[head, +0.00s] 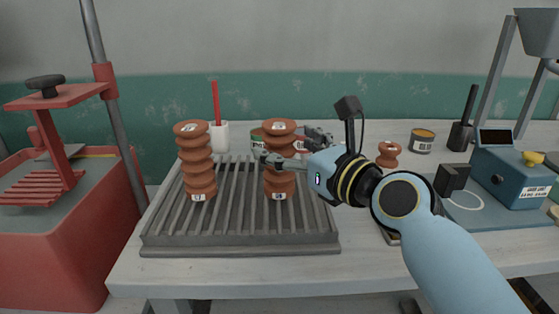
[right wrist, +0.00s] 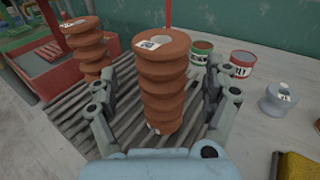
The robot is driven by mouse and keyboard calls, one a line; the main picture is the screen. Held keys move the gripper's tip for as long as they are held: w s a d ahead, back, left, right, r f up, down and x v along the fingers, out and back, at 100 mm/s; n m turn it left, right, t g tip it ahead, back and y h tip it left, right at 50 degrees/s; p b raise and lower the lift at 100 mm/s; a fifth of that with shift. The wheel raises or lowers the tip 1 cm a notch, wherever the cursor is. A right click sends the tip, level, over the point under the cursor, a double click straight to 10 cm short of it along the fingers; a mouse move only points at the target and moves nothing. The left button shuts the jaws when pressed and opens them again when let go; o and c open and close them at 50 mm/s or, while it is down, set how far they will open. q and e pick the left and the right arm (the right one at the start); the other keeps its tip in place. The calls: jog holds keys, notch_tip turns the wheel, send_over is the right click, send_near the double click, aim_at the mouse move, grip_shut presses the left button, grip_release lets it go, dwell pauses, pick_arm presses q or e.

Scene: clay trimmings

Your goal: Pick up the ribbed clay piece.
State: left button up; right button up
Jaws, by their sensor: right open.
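A tall ribbed brown clay piece (head: 280,184) stands upright on the right part of a grey slatted rack (head: 240,248). A second, similar ribbed piece (head: 195,165) stands on the rack to its left. My right gripper (head: 291,148) reaches in from the right at the nearer piece, hiding part of its middle. In the right wrist view the ribbed piece (right wrist: 162,85) stands between the spread fingers, with a gap visible on each side. The other piece (right wrist: 88,50) shows there behind the left finger. My left gripper is not in view.
A white cup (head: 219,137) with a red stick stands behind the rack. Two tins, one green (right wrist: 202,52) and one red (right wrist: 242,65), and a pale spool (right wrist: 281,98) stand right of the piece. A blue scale (head: 512,180) is far right; a red press (head: 50,220) is left.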

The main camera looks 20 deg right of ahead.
jog(key=x, duration=0.3)
jog(key=shift+w+f, duration=0.15)
jog(key=shift+w, duration=0.1)
jog(key=shift+d, duration=0.1)
jog(key=c, duration=1.7)
grip_shut()
jog(key=shift+r, duration=0.2)
